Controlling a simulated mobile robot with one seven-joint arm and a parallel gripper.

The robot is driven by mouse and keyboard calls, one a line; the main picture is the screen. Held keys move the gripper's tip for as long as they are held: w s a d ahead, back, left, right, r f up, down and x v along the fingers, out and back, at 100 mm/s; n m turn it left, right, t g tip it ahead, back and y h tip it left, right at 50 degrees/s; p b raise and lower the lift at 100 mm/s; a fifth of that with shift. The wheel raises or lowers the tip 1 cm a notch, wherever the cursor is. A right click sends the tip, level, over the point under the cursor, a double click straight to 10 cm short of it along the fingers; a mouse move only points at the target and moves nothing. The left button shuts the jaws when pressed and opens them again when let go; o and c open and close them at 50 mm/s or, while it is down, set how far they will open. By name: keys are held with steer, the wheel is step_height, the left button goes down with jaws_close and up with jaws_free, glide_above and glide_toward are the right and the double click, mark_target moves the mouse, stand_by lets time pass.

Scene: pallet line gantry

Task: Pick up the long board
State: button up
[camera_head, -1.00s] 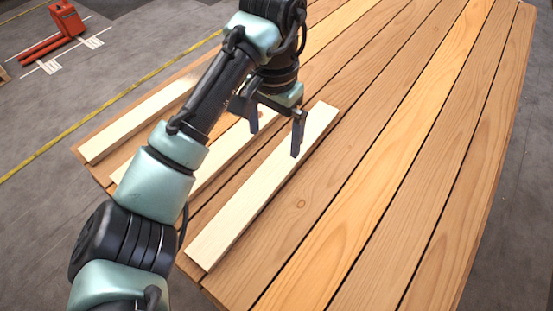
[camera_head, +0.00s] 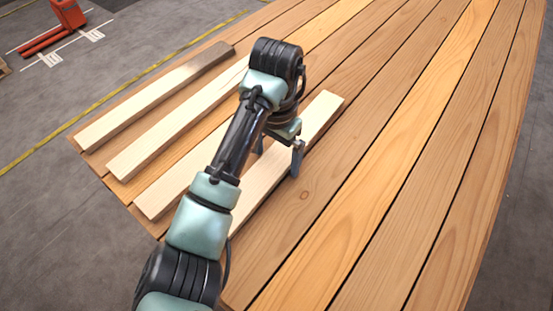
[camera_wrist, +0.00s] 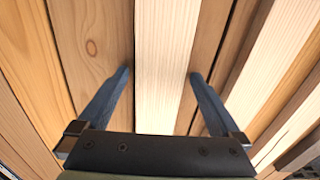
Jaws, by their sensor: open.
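A long pale board (camera_head: 325,108) lies flat on the wooden plank top, the rightmost of several similar pale boards. My gripper (camera_head: 277,162) is open above its middle part, with one finger on each side of the board. In the wrist view the board (camera_wrist: 165,45) runs straight between the two open fingers of my gripper (camera_wrist: 160,73), with a gap on each side. The fingertips are low, near the plank top; I cannot tell whether they touch it. My arm hides part of the board's near end in the head view.
Several other pale boards (camera_head: 160,95) lie side by side to the left on the plank top (camera_head: 390,190). The right of the top is bare. A red pallet truck (camera_head: 68,14) stands on the floor at the back left, beyond a yellow line (camera_head: 75,122).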

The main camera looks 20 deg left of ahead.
steer(key=shift+c, duration=0.2)
jaws_close()
